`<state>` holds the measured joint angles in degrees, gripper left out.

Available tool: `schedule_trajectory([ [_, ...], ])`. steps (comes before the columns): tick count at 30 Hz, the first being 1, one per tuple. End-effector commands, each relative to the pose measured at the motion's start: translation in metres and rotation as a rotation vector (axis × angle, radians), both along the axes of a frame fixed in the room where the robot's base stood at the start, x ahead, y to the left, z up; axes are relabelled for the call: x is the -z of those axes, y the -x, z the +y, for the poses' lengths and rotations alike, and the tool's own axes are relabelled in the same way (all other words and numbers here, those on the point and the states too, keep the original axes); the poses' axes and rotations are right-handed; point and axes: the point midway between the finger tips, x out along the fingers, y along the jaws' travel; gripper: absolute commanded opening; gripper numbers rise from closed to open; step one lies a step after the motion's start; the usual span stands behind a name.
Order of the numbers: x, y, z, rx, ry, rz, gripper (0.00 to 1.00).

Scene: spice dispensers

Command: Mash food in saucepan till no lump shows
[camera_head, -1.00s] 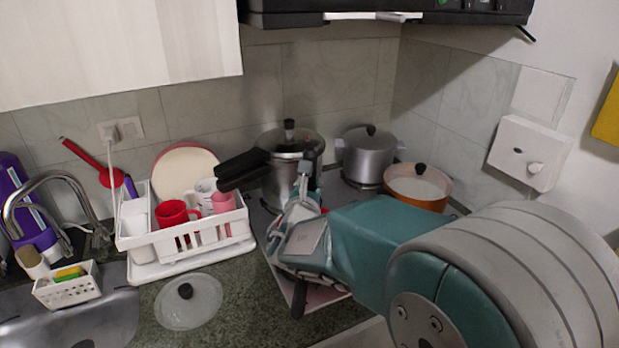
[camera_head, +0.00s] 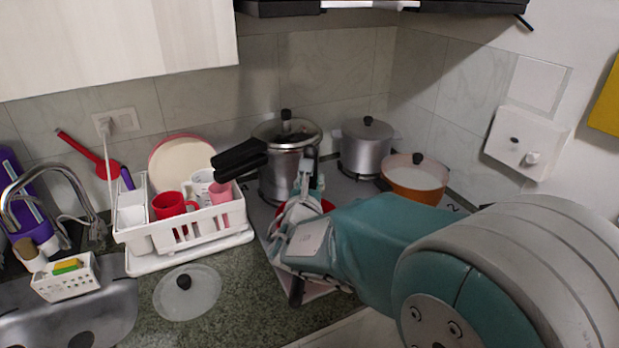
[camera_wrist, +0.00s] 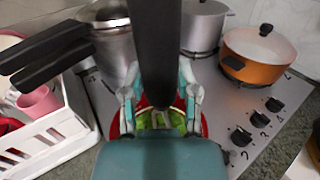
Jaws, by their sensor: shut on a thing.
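In the wrist view a thick black handle (camera_wrist: 155,50), which looks like the masher's, stands between the fingers of my gripper (camera_wrist: 161,98). My gripper is shut on it. Pale prongs below the handle reach into a red saucepan (camera_wrist: 114,128) holding green food (camera_wrist: 148,121). The handle and fingers hide much of the food, so I cannot tell whether lumps show. In the head view my gripper (camera_head: 303,200) is over the stove, and a sliver of the red saucepan (camera_head: 328,205) shows behind it.
A pressure cooker (camera_head: 281,160), a lidded grey pot (camera_head: 366,150) and an orange pan (camera_head: 416,180) stand close behind and right. A white dish rack (camera_head: 190,235) is to the left. A glass lid (camera_head: 187,298) lies on the counter. Stove knobs (camera_wrist: 241,137) line the right side.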

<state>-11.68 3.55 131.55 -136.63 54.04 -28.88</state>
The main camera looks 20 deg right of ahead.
Motion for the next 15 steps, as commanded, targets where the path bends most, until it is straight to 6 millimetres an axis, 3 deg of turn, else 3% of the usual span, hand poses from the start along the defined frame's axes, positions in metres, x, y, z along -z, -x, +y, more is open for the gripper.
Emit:
schedule_trajectory([
  [15,0.031,0.0,0.0,0.001,0.0,0.0,0.0],
])
